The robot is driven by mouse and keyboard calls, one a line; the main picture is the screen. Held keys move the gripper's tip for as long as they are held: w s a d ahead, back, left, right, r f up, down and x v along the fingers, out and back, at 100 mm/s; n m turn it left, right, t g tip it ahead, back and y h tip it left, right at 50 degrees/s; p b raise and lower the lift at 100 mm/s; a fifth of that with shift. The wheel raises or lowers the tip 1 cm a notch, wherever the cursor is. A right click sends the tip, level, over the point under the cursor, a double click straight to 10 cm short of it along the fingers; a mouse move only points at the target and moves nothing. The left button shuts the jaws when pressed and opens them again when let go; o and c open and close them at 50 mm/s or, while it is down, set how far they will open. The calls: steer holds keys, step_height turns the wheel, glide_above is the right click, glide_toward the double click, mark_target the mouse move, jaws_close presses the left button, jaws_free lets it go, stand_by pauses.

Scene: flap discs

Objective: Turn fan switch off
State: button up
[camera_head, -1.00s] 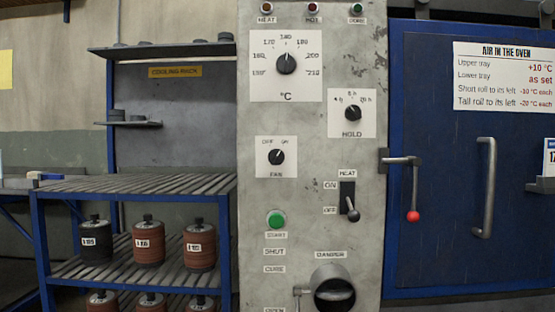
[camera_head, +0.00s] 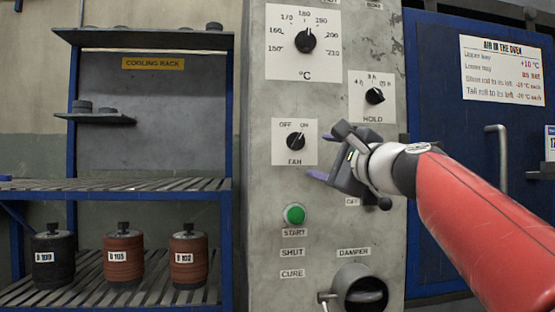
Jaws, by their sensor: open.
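The fan switch (camera_head: 296,141) is a black rotary knob on a white plate marked OFF on the left, ON on the right and FAN below. Its white pointer mark looks turned to the upper right, toward ON. My gripper (camera_head: 322,157) is open and empty just right of the fan plate, at about the knob's height. Its purple-tipped fingers point left toward the knob. It looks apart from the knob, though its distance from the panel is hard to tell. The heat lever is mostly hidden behind my gripper.
The grey panel also holds a temperature dial (camera_head: 306,40), a hold dial (camera_head: 375,96), a green start button (camera_head: 294,214) and a damper knob (camera_head: 363,289). The blue oven door (camera_head: 445,90) is to the right. A cooling rack (camera_head: 110,190) with labelled rolls stands left.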

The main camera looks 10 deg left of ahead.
mark_target(300, 142)
steer(key=shift+m+t+y, duration=0.3)
steer(key=shift+m, duration=0.1)
steer(key=p+x, duration=0.1)
steer(key=x, duration=0.1)
steer(key=r+x, duration=0.1)
steer(key=x, duration=0.2)
steer(key=p+x, duration=0.1)
steer(key=x, duration=0.2)
steer(key=shift+s+r+p, duration=0.25)
steer(key=shift+r+p, duration=0.1)
steer(key=shift+r, duration=0.05)
steer(key=shift+w+a, duration=0.3)
steer(key=shift+w, duration=0.2)
steer(key=c, duration=1)
